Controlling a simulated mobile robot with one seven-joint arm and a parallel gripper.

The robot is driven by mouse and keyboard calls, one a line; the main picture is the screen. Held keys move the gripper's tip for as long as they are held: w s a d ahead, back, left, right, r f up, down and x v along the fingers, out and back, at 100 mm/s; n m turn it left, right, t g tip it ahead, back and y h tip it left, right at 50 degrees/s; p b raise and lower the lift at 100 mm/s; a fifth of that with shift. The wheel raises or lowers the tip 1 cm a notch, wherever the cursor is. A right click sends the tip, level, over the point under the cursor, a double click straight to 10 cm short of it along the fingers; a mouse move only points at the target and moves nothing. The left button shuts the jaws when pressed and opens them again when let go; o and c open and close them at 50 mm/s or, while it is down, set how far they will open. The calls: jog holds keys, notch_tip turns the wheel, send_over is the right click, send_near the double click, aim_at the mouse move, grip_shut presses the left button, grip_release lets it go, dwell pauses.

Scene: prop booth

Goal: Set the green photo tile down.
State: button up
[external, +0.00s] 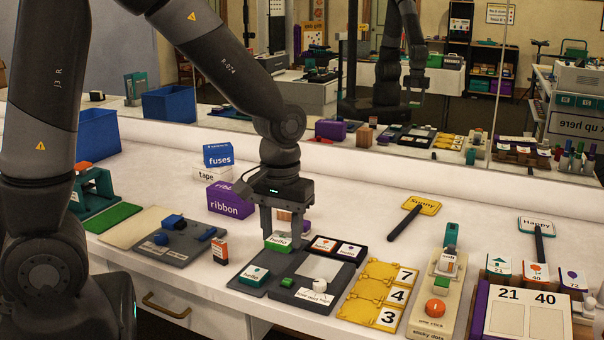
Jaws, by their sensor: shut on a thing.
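My gripper (281,229) points straight down over the dark tray (331,301) near the middle of the table. Its fingers are shut on a green-and-white tile marked "hello" (277,244), the green photo tile as far as I can tell. The tile is at the tray's back left; I cannot tell whether it touches the surface below. A teal tile (254,275) lies on the dark board in front left of it. Two more tiles, one with an orange picture (323,243) and one with a purple picture (349,250), lie at the tray's back right. A pale blank panel (319,267) is between.
A green block (287,283) and a white ball (319,285) sit at the tray's front. The yellow number board (378,291) stands close on the right. Boxes marked "ribbon" (229,200) and "fuses" (218,155) stand behind left. A mirror runs along the back.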

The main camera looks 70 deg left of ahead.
jog(key=w+a+r, duration=0.1)
jog(key=w+a, duration=2)
jog(key=w, duration=0.1)
jog(key=a+f, duration=0.2)
jog(key=a, duration=0.5)
jog(key=w+a+f, duration=0.1)
jog(key=a+f, duration=0.2)
jog(key=a, duration=0.5)
jog(key=w+a+f, duration=0.1)
jog(key=a+f, duration=0.2)
jog(key=a, duration=0.4)
jog(key=shift+a+f, duration=0.15)
jog(key=shift+a, duration=0.1)
jog(key=shift+f, duration=2)
jog(key=o, duration=1)
jog(key=shift+f, duration=0.15)
